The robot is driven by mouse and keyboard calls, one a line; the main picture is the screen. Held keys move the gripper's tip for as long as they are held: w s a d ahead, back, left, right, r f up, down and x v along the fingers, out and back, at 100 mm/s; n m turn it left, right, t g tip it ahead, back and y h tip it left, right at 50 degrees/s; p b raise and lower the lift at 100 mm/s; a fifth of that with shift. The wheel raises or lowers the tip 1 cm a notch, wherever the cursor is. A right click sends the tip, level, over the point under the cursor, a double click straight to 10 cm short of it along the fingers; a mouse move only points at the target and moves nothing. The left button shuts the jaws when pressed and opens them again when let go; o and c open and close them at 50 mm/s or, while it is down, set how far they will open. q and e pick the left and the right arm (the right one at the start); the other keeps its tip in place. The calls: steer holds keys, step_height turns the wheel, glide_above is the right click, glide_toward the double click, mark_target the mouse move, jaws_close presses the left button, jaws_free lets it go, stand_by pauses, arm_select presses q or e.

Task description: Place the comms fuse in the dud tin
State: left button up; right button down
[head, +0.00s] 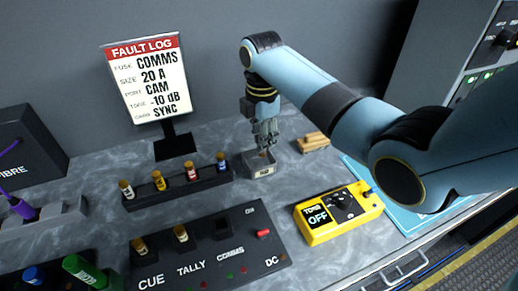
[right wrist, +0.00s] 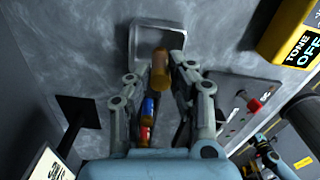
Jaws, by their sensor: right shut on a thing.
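My right gripper (head: 265,138) points down over the dud tin (head: 262,172), a small grey open box with a label. It is shut on an amber-brown cylindrical fuse (right wrist: 160,68), which shows between the fingertips in the right wrist view. The fuse is at the tin's opening; I cannot tell whether it touches the tin. The tin's rim (right wrist: 137,38) also shows in the right wrist view. On the dark fuse panel (head: 205,262), the COMMS socket (head: 222,229) looks empty, while CUE and TALLY hold brown-topped fuses. My left gripper is not in view.
A dark rack (head: 180,190) with several coloured fuses stands left of the tin. A yellow tone box (head: 338,212) reading OFF is to the right. A wooden block (head: 313,142) lies behind it. The fault log sign (head: 148,80) stands at the back.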

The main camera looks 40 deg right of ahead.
mark_target(259, 155)
steer(key=shift+w+a+f, duration=0.25)
steer(key=shift+w+f, duration=0.1)
steer(key=shift+f, duration=0.1)
step_height(259, 155, down, 3)
steer(key=shift+r, duration=0.2)
steer(key=shift+f, duration=0.5)
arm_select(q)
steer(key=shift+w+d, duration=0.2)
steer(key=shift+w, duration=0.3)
arm_select(e)
steer(key=shift+f, duration=0.1)
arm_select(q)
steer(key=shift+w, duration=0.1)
arm_select(e)
steer(key=c, duration=1.2)
jaws_free()
